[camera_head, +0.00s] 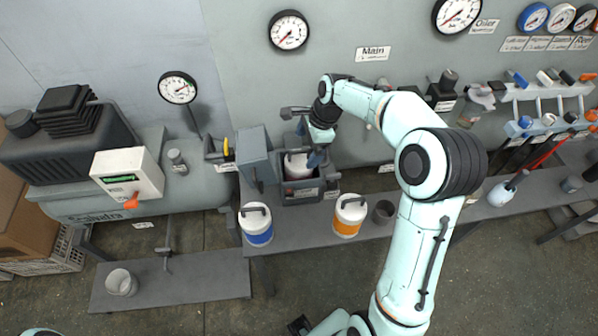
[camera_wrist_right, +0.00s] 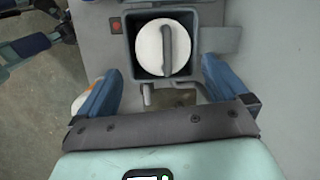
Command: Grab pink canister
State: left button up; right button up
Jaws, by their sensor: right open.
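The canister in the open grey box has a round white lid with a grey bar handle; its body looks faintly pink in the head view (camera_head: 298,166). In the right wrist view its lid (camera_wrist_right: 153,48) sits in a square dark socket, and most of the body is hidden. My right gripper (camera_head: 308,146) is above the box, close to the canister. In the right wrist view its two blue fingers (camera_wrist_right: 158,88) are spread wide, with the lid beyond and between them and nothing held. My left gripper does not show clearly.
The open box (camera_head: 302,197) has a raised door (camera_head: 256,157) on its left. A blue-banded canister (camera_head: 257,224) and an orange-banded canister (camera_head: 349,215) stand in front on the shelf, with a dark cup (camera_head: 383,212) to the right. A wall panel with gauges rises behind.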

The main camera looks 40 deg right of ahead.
aim_at(296, 160)
jog(key=x, duration=0.7)
jog(key=shift+w+a, duration=0.3)
jog(key=shift+w, duration=0.05)
jog(key=shift+r, duration=0.15)
jog(key=c, duration=1.7)
